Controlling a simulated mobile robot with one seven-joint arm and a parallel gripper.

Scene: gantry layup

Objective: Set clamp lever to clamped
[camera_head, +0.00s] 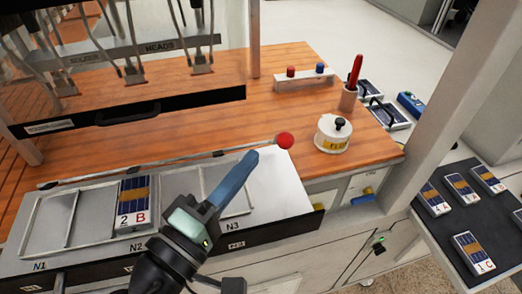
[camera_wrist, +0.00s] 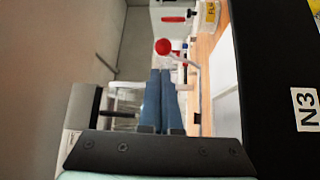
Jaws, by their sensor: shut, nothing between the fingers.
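The clamp lever has a red ball knob (camera_head: 285,141) at the right end of the long thin rod behind the nests. In the wrist view the red knob (camera_wrist: 163,46) sits on a pale bent arm, just beyond my fingertips. My gripper (camera_head: 252,156) has blue fingers that are shut together and empty. Its tips point at the knob from the left in the head view, with a small gap showing. The shut fingers also show in the wrist view (camera_wrist: 161,72). The lever's pivot is not clear, and I cannot tell its setting.
A module marked 2 B (camera_head: 133,203) lies in the nest tray. A white round pot (camera_head: 332,134) stands right of the knob, with a red-handled tool (camera_head: 355,72) behind. A grey post (camera_head: 440,100) rises at right. The heads rack (camera_head: 130,60) overhangs the left back.

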